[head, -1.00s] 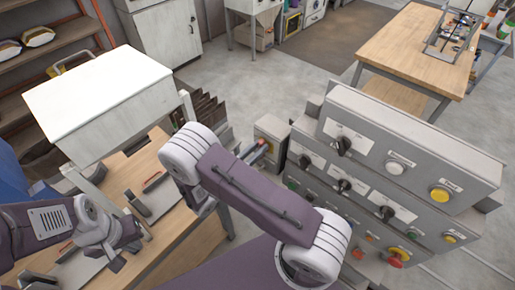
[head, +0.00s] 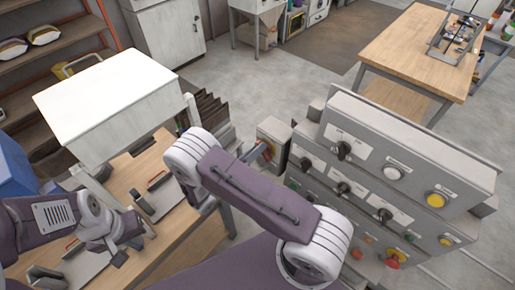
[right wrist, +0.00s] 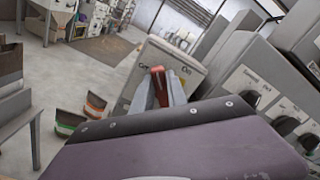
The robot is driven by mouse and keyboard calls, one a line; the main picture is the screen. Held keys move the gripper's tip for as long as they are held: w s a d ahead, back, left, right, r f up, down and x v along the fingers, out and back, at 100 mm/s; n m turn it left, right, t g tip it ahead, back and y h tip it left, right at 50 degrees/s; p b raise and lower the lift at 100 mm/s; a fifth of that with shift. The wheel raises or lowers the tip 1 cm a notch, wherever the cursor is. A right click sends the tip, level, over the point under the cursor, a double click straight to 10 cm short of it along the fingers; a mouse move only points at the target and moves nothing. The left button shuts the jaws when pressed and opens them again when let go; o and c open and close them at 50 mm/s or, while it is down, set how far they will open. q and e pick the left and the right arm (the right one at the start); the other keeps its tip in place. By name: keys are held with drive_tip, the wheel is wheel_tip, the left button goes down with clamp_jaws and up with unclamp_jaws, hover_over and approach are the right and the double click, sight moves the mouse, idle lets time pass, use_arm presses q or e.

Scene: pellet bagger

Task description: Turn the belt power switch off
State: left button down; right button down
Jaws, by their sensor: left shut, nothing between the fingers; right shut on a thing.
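The belt power switch is a small grey box (head: 274,133) with a red lever (right wrist: 159,86) on its front, left of the large grey control panel in the head view. In the right wrist view the box (right wrist: 190,70) has dark lettering, too blurred to read fully, beside the lever. My right gripper (right wrist: 163,94) is shut on the red lever, with one finger on each side. In the head view my right arm partly covers this grip. My left gripper (head: 119,257) is shut and empty above the wooden bench at the lower left.
The control panel (head: 400,160) with black knobs and coloured buttons stands close to the right of the switch box. A wooden bench (head: 180,232) with metal fixtures lies at the left, under a white hopper (head: 105,95). Open floor lies behind.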

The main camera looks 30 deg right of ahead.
drive_tip(key=shift+w+a+f+n+p, duration=0.1)
drive_tip(key=shift+f+n, duration=0.1)
drive_tip(key=shift+n, duration=1.35)
drive_tip(key=shift+w+f+n+p, duration=0.15)
drive_tip(key=shift+f+n, duration=0.1)
drive_tip(key=shift+n, duration=1.35)
drive_tip(key=shift+w+a+f+n+p, duration=0.1)
drive_tip(key=shift+f+n, duration=0.1)
drive_tip(key=shift+n, duration=1.35)
drive_tip(key=c, duration=1.3)
unclamp_jaws()
drive_tip(key=shift+d, duration=0.1)
drive_tip(key=shift+f, duration=0.1)
drive_tip(key=b+v, duration=0.3)
drive_tip(key=v, duration=0.6)
